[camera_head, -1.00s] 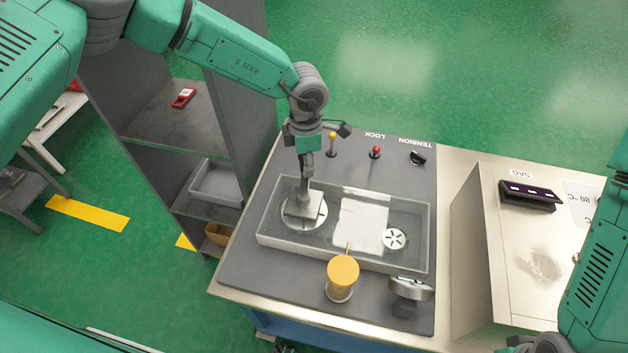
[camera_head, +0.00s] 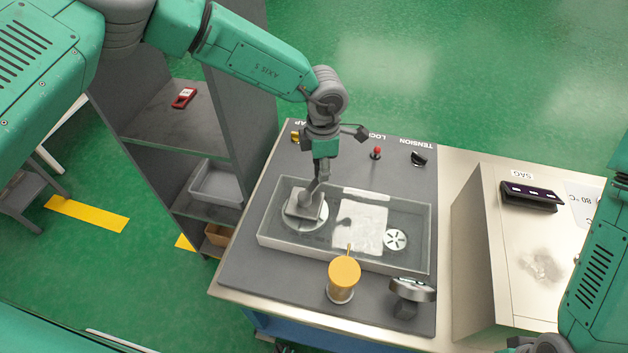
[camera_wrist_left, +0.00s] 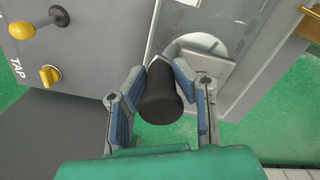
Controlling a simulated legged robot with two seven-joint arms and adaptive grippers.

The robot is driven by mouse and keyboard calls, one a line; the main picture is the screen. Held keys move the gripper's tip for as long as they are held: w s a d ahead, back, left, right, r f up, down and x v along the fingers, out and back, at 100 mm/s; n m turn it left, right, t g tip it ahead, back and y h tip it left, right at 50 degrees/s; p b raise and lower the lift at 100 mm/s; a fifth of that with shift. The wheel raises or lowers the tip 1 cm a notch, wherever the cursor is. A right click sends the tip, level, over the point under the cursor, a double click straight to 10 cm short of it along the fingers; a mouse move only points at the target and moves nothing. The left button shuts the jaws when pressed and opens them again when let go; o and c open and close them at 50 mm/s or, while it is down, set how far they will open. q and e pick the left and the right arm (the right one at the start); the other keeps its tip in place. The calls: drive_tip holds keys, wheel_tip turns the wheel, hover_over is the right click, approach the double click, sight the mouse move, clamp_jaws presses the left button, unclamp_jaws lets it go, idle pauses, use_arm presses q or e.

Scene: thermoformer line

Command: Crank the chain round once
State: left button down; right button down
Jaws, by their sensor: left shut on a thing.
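The chain unit is a clear-covered box (camera_head: 415,215) on the grey panel, with a round disc (camera_head: 318,219) at its left end and a smaller slotted white wheel (camera_head: 396,239) at its right. A crank arm (camera_head: 300,205) lies over the left disc. My left gripper (camera_head: 318,185) is above that disc. In the left wrist view the left gripper (camera_wrist_left: 160,85) is shut on the black crank handle (camera_wrist_left: 160,95), with a finger on each side. The handle's far end meets the metal crank. My right arm (camera_head: 590,260) shows at the right edge; its fingers cannot be made out.
On the panel stand a red-topped lever (camera_head: 376,153), a black knob (camera_head: 418,158), an orange-capped cylinder (camera_head: 343,275) and a round gauge (camera_head: 412,290). A yellow knob (camera_wrist_left: 50,75) marked TAP shows in the wrist view. A grey shelf (camera_head: 165,120) stands left.

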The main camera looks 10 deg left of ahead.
use_arm(q)
drive_tip(key=shift+w+d+r, duration=0.1)
drive_tip(key=shift+d+r, duration=0.05)
drive_tip(key=shift+d, duration=0.35)
drive_tip(key=shift+s+d, duration=0.45)
drive_tip(key=shift+d, duration=0.2)
drive_tip(key=c, duration=1.4)
unclamp_jaws()
drive_tip(key=shift+o, duration=1.3)
drive_tip(key=shift+d, duration=0.1)
drive_tip(key=shift+s, duration=0.1)
drive_tip(key=shift+d, duration=0.1)
drive_tip(key=shift+p, duration=0.3)
